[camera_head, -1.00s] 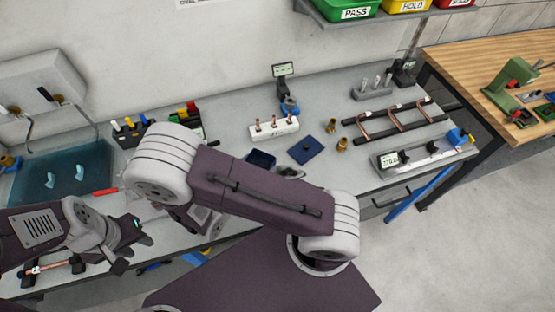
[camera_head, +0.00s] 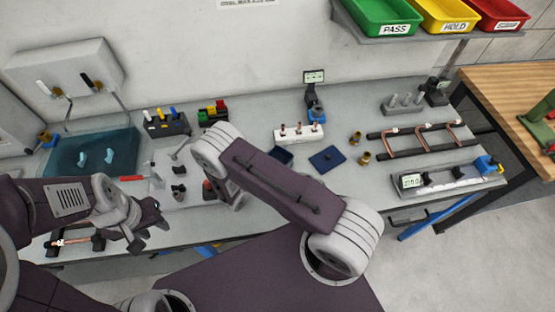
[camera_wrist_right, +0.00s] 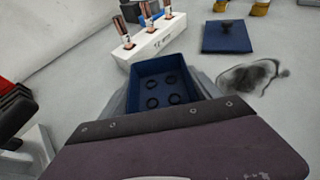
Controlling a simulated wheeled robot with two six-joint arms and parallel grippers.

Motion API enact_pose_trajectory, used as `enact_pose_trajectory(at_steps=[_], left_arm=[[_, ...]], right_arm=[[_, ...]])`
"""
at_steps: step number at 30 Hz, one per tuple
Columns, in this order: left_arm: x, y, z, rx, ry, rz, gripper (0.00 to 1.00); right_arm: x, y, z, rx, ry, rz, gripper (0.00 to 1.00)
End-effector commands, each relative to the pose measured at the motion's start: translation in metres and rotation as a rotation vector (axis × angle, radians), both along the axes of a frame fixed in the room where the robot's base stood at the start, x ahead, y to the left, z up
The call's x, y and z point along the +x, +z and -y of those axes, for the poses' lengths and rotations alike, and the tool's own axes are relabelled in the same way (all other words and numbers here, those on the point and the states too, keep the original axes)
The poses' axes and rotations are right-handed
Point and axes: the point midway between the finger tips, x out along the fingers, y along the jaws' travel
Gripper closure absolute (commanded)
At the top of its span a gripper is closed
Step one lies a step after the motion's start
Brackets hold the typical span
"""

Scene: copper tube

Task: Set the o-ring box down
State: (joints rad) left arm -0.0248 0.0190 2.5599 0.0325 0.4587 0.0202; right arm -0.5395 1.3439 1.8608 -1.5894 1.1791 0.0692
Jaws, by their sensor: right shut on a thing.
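The o-ring box, a small open blue box (camera_wrist_right: 166,88) with several black rings inside, is between the grey fingers of my right gripper (camera_wrist_right: 165,98) in the right wrist view. The gripper is shut on it. In the head view, part of the box (camera_head: 284,154) shows behind my right forearm, left of the blue lid (camera_head: 327,160); that gripper is hidden there. I cannot tell whether the box's underside touches the bench. My left gripper (camera_head: 148,233) has its fingers apart and empty near the bench's front edge.
A white block with copper pieces (camera_head: 299,134) stands just behind the box. Brass fittings (camera_head: 361,149) and a rack of copper tubes (camera_head: 415,142) are to the right. A blue mat (camera_head: 92,158) lies at left.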

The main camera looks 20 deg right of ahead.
Motion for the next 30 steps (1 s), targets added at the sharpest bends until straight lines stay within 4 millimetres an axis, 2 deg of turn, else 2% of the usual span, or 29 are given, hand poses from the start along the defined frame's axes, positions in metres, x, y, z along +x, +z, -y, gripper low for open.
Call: enact_pose_trajectory(at_steps=[7, 8, 9, 10, 16, 19, 20, 24, 30], left_arm=[[0.0, -0.006, 0.0, 0.0, 0.0, 0.0, 0.64], [0.0, -0.005, 0.0, 0.0, 0.0, 0.0, 0.64], [0.0, -0.004, 0.0, 0.0, 0.0, 0.0, 0.64], [0.0, -0.004, 0.0, 0.0, 0.0, 0.0, 0.64], [0.0, -0.004, 0.0, 0.0, 0.0, 0.0, 0.64], [0.0, 0.004, 0.0, 0.0, 0.0, 0.0, 0.64], [0.0, -0.002, 0.0, 0.0, 0.0, 0.0, 0.64], [0.0, -0.012, 0.0, 0.0, 0.0, 0.0, 0.64], [0.0, -0.018, 0.0, 0.0, 0.0, 0.0, 0.64]], right_arm=[[0.0, -0.006, 0.0, 0.0, 0.0, 0.0, 0.7], [0.0, -0.004, 0.0, 0.0, 0.0, 0.0, 0.19], [0.0, -0.004, 0.0, 0.0, 0.0, -0.001, 0.08], [0.0, -0.004, 0.0, 0.0, 0.0, -0.001, 0.06], [0.0, -0.004, 0.0, 0.0, 0.0, -0.001, 0.06], [0.0, 0.005, -0.001, 0.0, 0.0, -0.001, 0.06], [-0.002, 0.002, -0.006, 0.0, 0.004, 0.001, 0.06], [-0.016, 0.012, -0.031, 0.001, 0.007, 0.002, 0.06], [-0.032, 0.025, -0.056, 0.001, 0.003, 0.001, 0.06]])
